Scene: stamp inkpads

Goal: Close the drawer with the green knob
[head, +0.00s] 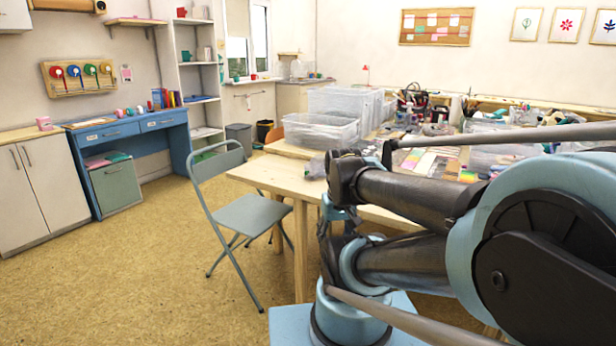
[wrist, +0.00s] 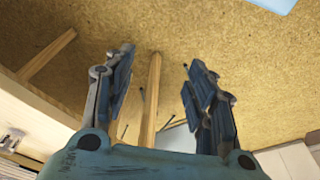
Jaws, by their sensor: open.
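A blue desk (head: 88,165) stands against the left wall in the head view. It has two front drawers side by side, a left drawer (head: 107,135) and a right drawer (head: 163,123). The knobs are too small to tell their colour, and I cannot make out a green one. I cannot tell for sure whether either drawer stands slightly out. My gripper (wrist: 158,80) is open and empty in the wrist view, with its fingers apart over the tan floor. It is far from the desk. In the head view my arm fills the right side and the gripper cannot be made out.
A grey folding chair (head: 252,215) stands between me and the desk. A wooden table (head: 262,177) with clear plastic bins (head: 318,131) is close by my arm. Open floor (head: 130,262) lies at the left front.

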